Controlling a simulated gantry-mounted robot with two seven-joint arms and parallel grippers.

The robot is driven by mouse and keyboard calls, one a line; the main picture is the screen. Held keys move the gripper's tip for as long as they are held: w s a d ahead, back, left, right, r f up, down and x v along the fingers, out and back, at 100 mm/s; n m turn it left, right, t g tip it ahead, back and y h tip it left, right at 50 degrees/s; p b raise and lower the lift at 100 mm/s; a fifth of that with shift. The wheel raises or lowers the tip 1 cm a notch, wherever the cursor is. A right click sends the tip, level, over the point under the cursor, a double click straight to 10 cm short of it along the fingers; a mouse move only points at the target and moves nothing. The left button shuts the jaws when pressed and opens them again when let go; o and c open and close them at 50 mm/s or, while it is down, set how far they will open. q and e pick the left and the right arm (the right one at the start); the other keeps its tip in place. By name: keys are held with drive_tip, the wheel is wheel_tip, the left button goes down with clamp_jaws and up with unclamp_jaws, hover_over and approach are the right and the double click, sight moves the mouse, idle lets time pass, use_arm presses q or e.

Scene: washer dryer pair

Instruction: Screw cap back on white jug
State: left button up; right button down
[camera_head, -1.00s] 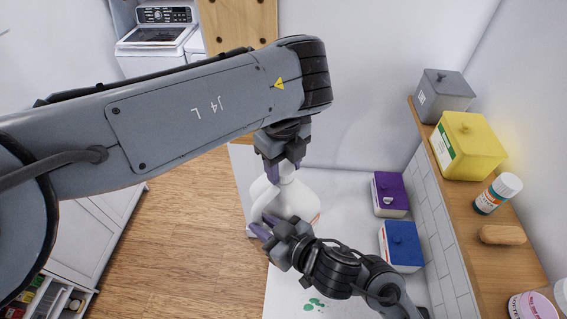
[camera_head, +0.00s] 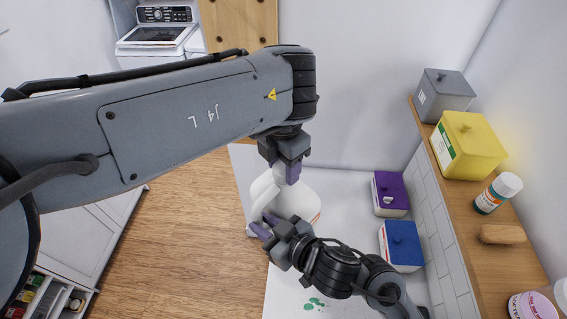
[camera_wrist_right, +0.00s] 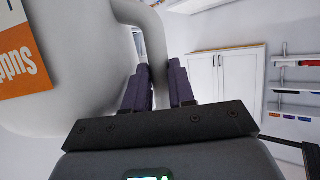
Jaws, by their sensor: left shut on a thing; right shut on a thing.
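The white jug (camera_head: 300,203) stands on the white counter, with part of an orange label showing. My right gripper (camera_head: 266,228) is shut on the jug's handle; in the right wrist view the white handle (camera_wrist_right: 153,45) runs down between its purple fingers (camera_wrist_right: 158,88). My left gripper (camera_head: 289,172) points down over the jug's top and is shut on a small white piece there, which looks like the cap. The fingers and hand largely hide the cap and neck, so I cannot tell how the cap sits.
A purple box (camera_head: 390,194) and a blue box (camera_head: 402,247) stand on the counter right of the jug. A wooden shelf (camera_head: 462,215) holds grey and yellow containers and a bottle.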

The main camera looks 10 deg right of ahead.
use_arm(q)
drive_tip(key=o, duration=1.3)
drive_tip(key=shift+c, duration=0.2)
wheel_tip(320, 180, up, 12)
drive_tip(key=shift+s, duration=0.15)
drive_tip(key=shift+a, duration=0.1)
